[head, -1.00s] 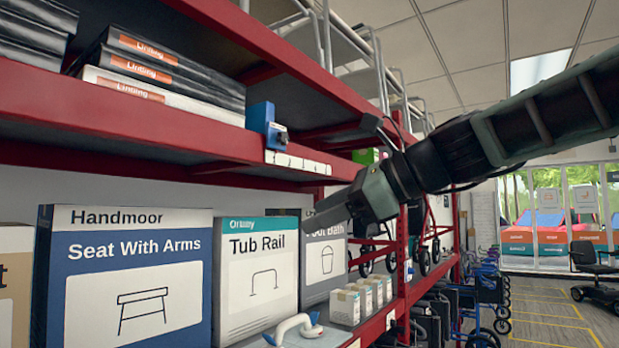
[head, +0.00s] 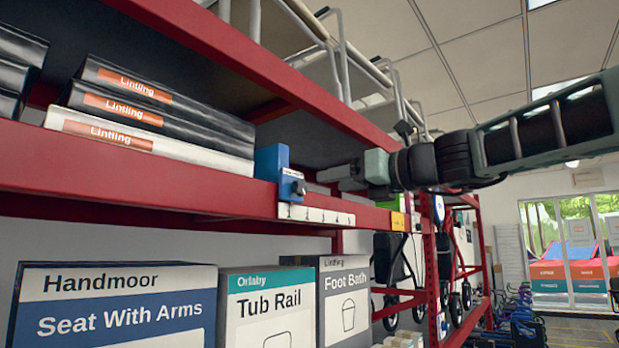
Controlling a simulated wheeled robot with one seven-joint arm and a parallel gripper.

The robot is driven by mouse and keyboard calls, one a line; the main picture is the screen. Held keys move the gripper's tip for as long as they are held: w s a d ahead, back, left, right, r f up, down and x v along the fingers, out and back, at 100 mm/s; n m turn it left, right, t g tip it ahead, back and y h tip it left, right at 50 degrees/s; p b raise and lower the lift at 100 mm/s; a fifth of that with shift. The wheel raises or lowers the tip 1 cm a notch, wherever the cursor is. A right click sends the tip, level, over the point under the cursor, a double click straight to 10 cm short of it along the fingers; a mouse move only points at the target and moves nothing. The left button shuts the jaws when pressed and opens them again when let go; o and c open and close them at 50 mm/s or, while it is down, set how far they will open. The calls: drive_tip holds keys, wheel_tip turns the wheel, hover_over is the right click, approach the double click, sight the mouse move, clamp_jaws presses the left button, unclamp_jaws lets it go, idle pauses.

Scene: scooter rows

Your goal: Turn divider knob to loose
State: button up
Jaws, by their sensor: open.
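The blue divider (head: 270,163) stands on the red upper shelf's front edge in the head view. Its small dark knob (head: 299,187) sticks out on the right of its lower front, with a white label above it. The knob's setting is too small to read. My gripper (head: 325,178) is just right of the divider at about knob height, its fingers pointing left towards it. It is open and looks empty. A gap shows between the fingertips and the knob, though the depth between them is hard to judge.
Flat Lintling boxes (head: 140,120) are stacked left of the divider. A numbered white strip (head: 316,214) runs along the shelf edge (head: 200,199). A Tub Rail box (head: 262,300) and a Foot Bath box (head: 345,290) stand below. Metal frames (head: 345,50) sit on top.

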sight(302, 187)
drive_tip(key=p+x, duration=0.2)
drive_tip(key=x, duration=0.5)
drive_tip(key=shift+w+a, duration=0.2)
drive_tip(key=shift+a, duration=0.1)
drive_tip(key=c, duration=1)
